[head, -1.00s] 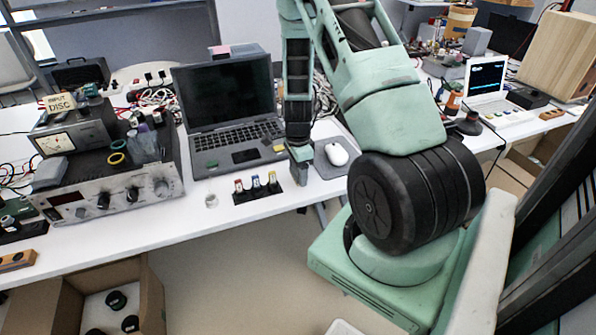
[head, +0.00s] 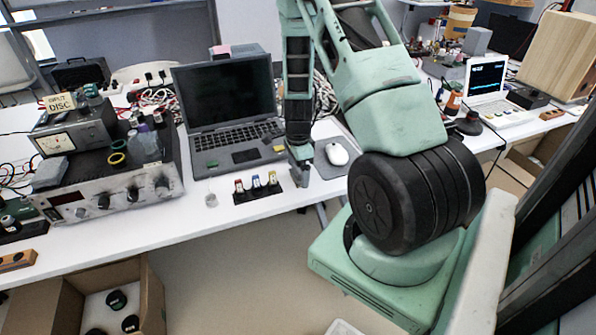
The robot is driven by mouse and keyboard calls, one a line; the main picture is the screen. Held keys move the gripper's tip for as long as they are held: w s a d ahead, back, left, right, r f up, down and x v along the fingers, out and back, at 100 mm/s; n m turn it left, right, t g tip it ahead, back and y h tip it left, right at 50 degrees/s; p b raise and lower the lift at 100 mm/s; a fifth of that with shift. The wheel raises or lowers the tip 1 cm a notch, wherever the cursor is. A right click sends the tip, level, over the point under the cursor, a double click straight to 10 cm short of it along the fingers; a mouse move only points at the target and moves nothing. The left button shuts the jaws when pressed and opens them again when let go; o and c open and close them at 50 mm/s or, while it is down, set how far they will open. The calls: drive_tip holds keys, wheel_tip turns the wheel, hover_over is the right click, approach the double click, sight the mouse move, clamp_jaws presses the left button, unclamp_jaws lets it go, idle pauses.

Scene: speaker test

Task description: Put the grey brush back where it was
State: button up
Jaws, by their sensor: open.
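A grey block (head: 50,172) lies on the left end of the silver-fronted instrument; it may be the grey brush, but I cannot tell for sure at this size. No other thing in view is clearly a brush. My gripper (head: 301,180) points down over the table, between the laptop's right front corner and the mouse pad. It is open, seen nearly edge-on, with nothing visible in it. It is far to the right of the grey block. I cannot tell whether its fingertips touch the table.
A black rack (head: 258,188) with several small coloured-topped bottles stands left of my gripper. An open laptop (head: 228,105) is behind it, and a white mouse (head: 337,154) sits to the right. A silver-fronted instrument (head: 120,200) fills the left. The table's front strip is mostly clear.

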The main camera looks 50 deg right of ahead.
wheel_tip(320, 180, up, 11)
drive_tip(key=a+r+n, duration=0.2)
drive_tip(key=a+n, duration=0.2)
drive_tip(key=a, duration=0.4)
drive_tip(key=w+a+r+n+y, duration=0.1)
drive_tip(key=a+r+n, duration=0.25)
drive_tip(key=a, duration=0.35)
drive_tip(key=a+r+n, duration=0.1)
drive_tip(key=a+n, duration=0.4)
drive_tip(key=a, duration=0.3)
drive_tip(key=s+a+r+n, duration=0.3)
drive_tip(key=s+a+n, duration=0.5)
drive_tip(key=s+n, duration=0.1)
drive_tip(key=s+a+r+n, duration=0.3)
drive_tip(key=s+a+n, duration=0.6)
drive_tip(key=n, duration=0.1)
drive_tip(key=shift+a+r+n, duration=0.3)
drive_tip(key=shift+n, duration=0.05)
drive_tip(key=shift+d, duration=0.1)
